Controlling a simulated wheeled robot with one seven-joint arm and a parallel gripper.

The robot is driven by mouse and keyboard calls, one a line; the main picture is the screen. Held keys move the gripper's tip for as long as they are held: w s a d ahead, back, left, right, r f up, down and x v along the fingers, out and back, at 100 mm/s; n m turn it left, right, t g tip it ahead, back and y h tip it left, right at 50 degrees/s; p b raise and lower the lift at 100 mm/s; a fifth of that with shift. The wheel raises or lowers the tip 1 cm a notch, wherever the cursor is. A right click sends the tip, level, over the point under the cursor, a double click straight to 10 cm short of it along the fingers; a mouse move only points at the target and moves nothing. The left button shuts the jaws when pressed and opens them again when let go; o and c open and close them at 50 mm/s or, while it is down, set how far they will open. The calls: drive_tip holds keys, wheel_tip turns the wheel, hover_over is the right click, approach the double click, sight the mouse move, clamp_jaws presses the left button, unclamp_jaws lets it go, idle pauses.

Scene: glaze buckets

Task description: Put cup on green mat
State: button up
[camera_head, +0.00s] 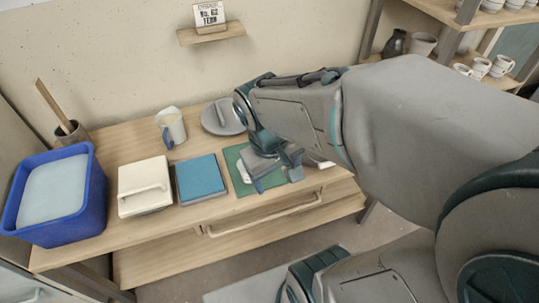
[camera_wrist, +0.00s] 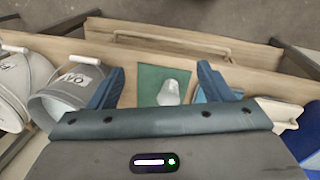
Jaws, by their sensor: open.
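The green mat (camera_head: 241,154) lies on the wooden table, partly hidden under my arm in the head view. It also shows in the wrist view (camera_wrist: 147,82). A small white cup (camera_head: 243,172) is on the mat's left part, and in the wrist view (camera_wrist: 168,94) it shows between my finger tips, nearer the right one. I cannot tell whether it stands upright. My gripper (camera_head: 276,179) is above the mat with its blue-grey fingers spread. In the wrist view its fingers (camera_wrist: 161,84) are apart with nothing held between them.
A blue square (camera_head: 202,179), a white handled lid (camera_head: 144,187) and a blue tub (camera_head: 91,193) stand left of the mat. A jug (camera_head: 171,127) and a round grey lid (camera_head: 221,120) are behind. Grey labelled buckets (camera_wrist: 72,91) stand on the mat's other side.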

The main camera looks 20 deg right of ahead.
drive_tip(key=shift+s+a+r+m+t+y, duration=0.1)
drive_tip(key=shift+a+r+m+t+y, duration=0.1)
drive_tip(key=shift+r+m+t+y, duration=0.35)
drive_tip(key=shift+a+r+m+t+y, duration=0.15)
drive_tip(key=shift+r+m+t+y, duration=0.25)
drive_tip(key=shift+r+m, duration=0.2)
idle(0.7)
